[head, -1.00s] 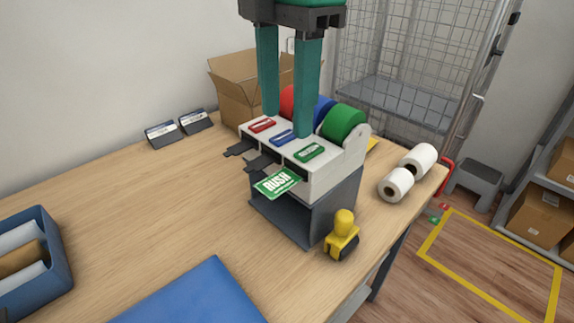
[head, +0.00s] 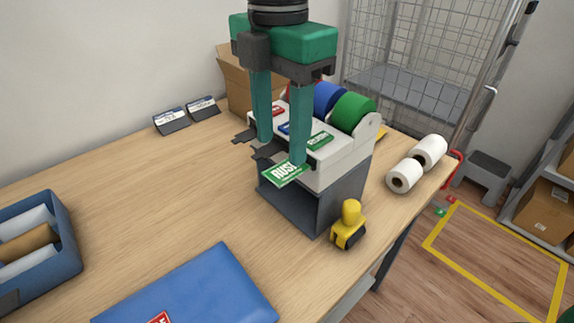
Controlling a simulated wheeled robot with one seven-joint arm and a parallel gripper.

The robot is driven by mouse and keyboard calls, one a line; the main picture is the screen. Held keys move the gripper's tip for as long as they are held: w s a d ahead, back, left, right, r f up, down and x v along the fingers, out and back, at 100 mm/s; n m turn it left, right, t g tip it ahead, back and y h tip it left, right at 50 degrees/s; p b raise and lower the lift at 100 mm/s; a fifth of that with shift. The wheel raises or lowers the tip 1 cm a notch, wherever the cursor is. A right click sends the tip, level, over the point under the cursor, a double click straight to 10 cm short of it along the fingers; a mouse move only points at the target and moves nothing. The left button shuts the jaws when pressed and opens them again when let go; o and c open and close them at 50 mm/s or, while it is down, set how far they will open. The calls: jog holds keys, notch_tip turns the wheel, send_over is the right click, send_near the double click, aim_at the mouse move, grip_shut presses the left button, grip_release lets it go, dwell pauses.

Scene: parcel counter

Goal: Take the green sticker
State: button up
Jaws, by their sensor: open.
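The green sticker (head: 281,174), marked RUSH in white, sticks out of the front of the label dispenser (head: 345,151) below its green label plate (head: 320,140). My gripper (head: 280,153) hangs over the dispenser front with its two teal fingers wide apart. The right finger overlaps the sticker in the picture and hides the end of its lettering. I cannot tell whether a finger touches the sticker. Nothing is between the fingers that I can see gripped.
A blue parcel (head: 200,290) lies at the front. A blue bin (head: 62,240) stands at the left. A yellow hand tool (head: 349,225) stands right of the dispenser, with white rolls (head: 405,175) beyond. A cardboard box (head: 238,85) is behind. The table's middle left is clear.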

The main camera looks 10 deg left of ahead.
aim_at(281, 172)
jog(key=shift+f, duration=2.45)
jog(key=c, duration=0.5)
